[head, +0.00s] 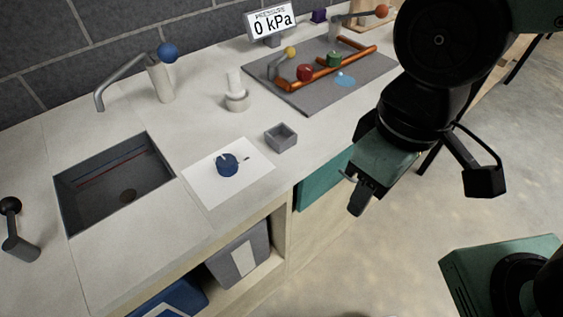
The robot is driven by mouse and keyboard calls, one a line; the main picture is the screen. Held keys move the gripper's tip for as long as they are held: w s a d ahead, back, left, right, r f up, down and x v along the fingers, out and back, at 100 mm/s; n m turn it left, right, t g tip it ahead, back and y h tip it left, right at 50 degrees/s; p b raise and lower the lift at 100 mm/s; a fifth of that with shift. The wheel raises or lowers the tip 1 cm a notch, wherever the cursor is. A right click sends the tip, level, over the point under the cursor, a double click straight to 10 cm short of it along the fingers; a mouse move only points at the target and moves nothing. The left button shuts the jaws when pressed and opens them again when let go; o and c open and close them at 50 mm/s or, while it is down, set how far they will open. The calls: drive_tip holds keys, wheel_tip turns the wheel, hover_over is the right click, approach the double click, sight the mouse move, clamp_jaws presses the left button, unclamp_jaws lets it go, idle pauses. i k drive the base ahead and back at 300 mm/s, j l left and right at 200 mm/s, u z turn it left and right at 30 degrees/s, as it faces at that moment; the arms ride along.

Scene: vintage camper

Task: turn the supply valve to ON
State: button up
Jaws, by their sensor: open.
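A grey board (350,98) on the counter carries an orange pipe (335,80) with a red knob (305,72), a green knob (334,60) and a yellow-balled lever (290,53). A dark blue knob (227,164) sits on a white sheet nearer the front edge. No label is readable, so I cannot tell which is the supply valve. A gauge sign (271,21) behind the board reads "0 kPa". My gripper (421,191) is open and empty, in front of the counter to the right, apart from all the knobs.
A sink (115,183) with a blue-knobbed faucet (160,75) is at left. A small grey box (281,137) and a white stand (236,95) are on the counter. Bins (240,258) sit below. Floor at right is mostly open.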

sight(226, 164)
drive_tip(key=k+j, duration=0.1)
drive_tip(key=j, duration=0.25)
drive_tip(key=k+j, duration=0.1)
drive_tip(key=j, duration=0.3)
drive_tip(key=k+j, duration=0.1)
drive_tip(key=j, duration=0.25)
drive_tip(key=k+j, duration=0.1)
drive_tip(key=j, duration=0.25)
drive_tip(key=i+j+z, duration=0.05)
